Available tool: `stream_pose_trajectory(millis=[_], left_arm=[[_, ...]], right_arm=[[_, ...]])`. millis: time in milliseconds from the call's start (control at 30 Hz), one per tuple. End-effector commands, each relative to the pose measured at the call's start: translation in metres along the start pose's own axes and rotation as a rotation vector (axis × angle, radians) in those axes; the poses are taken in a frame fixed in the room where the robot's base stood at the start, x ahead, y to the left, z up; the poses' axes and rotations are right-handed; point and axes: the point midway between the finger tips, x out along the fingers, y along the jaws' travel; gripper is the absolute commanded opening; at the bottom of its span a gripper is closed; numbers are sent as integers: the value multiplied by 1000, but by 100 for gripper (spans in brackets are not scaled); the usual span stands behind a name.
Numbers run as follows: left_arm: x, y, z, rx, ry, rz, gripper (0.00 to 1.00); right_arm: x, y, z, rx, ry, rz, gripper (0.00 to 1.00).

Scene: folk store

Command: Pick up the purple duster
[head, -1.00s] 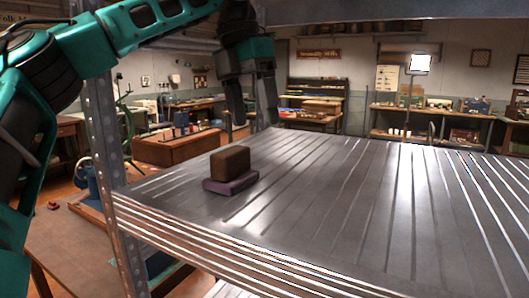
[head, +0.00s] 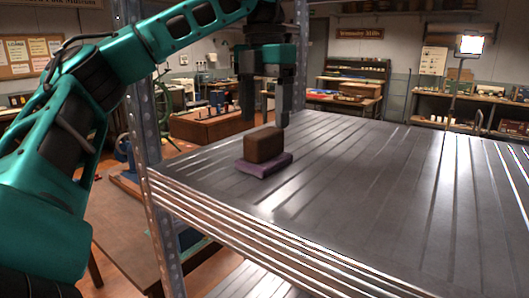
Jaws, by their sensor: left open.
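The purple duster (head: 270,166) lies on the metal shelf (head: 350,190) near its left front corner. It looks like a flat purple pad with a brown block (head: 264,144) on top. My left gripper (head: 266,118) hangs above the duster with its fingers pointing down. It is open and empty. Its fingertips are slightly above the top of the brown block, and the picture does not show exactly how far apart in depth they are. My right gripper is not in view.
A perforated metal post (head: 148,180) stands at the shelf's left front corner, close to my left arm. Another post (head: 300,58) rises behind the gripper. The shelf is bare to the right of the duster. Workbenches stand in the background.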

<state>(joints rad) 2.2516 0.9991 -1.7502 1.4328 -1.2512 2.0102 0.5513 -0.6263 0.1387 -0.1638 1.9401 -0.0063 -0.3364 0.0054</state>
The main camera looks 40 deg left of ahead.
Motion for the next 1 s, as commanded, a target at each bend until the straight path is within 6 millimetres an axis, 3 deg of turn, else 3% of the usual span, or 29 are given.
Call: stream_pose_trajectory(millis=[433,867,1000], left_arm=[[45,0,0,0,4,-2,70],[51,0,0,-1,0,-1,70],[51,0,0,-1,0,-1,57]], right_arm=[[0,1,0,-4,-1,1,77],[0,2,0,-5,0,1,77],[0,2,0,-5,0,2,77]])
